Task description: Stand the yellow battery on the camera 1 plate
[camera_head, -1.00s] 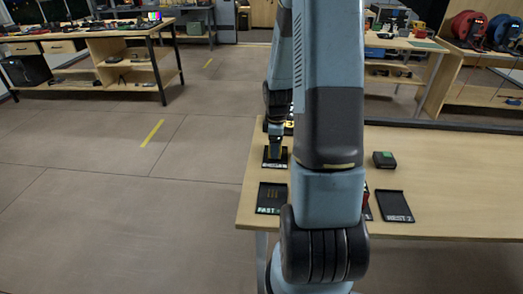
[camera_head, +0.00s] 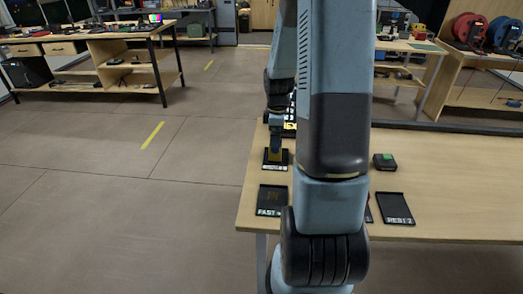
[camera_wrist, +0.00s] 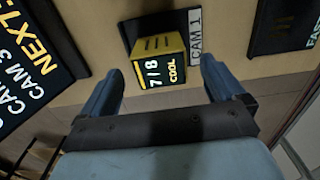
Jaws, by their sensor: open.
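The yellow battery (camera_wrist: 160,52) stands on the dark camera 1 plate (camera_wrist: 127,30), beside the white CAM 1 label, in the wrist view. The battery's dark face reads 7/8 COOL. In the head view the battery (camera_head: 275,156) shows small on the plate (camera_head: 267,164) near the table's left edge, under my gripper (camera_head: 276,143). In the wrist view my gripper (camera_wrist: 163,76) is open, its fingers apart on either side of the battery's near end.
The FAST plate (camera_head: 271,200) lies nearer on the table, and the REST 2 plate (camera_head: 396,208) lies to the right. A dark block with a green top (camera_head: 384,162) stands behind it. A dark sign (camera_wrist: 25,65) is left of the battery. My arm hides the table's middle.

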